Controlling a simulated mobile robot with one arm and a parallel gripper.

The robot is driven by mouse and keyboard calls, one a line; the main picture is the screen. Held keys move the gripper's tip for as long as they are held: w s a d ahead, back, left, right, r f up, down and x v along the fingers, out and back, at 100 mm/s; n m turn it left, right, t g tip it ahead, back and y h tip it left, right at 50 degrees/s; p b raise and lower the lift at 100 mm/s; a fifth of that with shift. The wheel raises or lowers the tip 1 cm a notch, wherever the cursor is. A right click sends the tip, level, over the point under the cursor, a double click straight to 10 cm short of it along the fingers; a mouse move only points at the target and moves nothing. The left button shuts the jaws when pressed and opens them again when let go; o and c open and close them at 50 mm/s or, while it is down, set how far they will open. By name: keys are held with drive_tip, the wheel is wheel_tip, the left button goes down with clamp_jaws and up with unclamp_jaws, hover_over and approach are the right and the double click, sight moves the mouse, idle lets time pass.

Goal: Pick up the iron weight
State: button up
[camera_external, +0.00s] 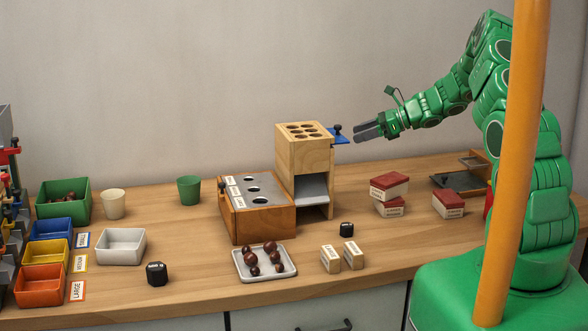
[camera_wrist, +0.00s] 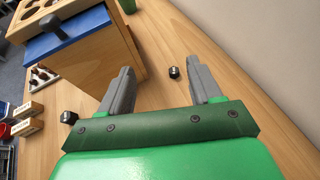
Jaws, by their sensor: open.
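Another dark weight (camera_external: 346,229) stands in front of the dispenser and seems to show at left in the wrist view (camera_wrist: 68,117). A larger dark weight (camera_external: 157,273) stands at front left. I cannot read which is iron. My gripper (camera_external: 368,132) is open and empty, above the table, right of the dispenser; its fingers are apart in the wrist view (camera_wrist: 160,68).
The wooden dispenser (camera_external: 306,160) with a blue slide (camera_external: 340,139) stands close left of my gripper. Red-topped boxes (camera_external: 389,186) stand below right. A chestnut tray (camera_external: 264,276) and two small boxes (camera_external: 342,257) lie in front. The wall runs close behind.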

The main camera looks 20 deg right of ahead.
drive_tip(key=s+a+n+g, duration=0.2)
drive_tip(key=s+a, duration=0.1)
drive_tip(key=s, duration=0.9)
drive_tip(key=s+a+n+g, duration=0.2)
drive_tip(key=s+a, duration=0.1)
drive_tip(key=s, duration=0.9)
approach(350, 224)
drive_tip(key=a+f, duration=0.2)
drive_tip(key=shift+w+a+y, duration=0.25)
drive_tip(key=shift+w+y, duration=0.05)
drive_tip(key=shift+y, duration=0.1)
drive_tip(key=shift+x, duration=1.3)
drive_tip(key=shift+s+x, duration=0.15)
drive_tip(key=shift+x, duration=1.15)
drive_tip(key=shift+s+x, duration=0.15)
drive_tip(key=shift+x, duration=1.15)
drive_tip(key=shift+c, duration=0.3)
drive_tip(key=c, duration=1.1)
drive_tip(key=shift+r, duration=0.1)
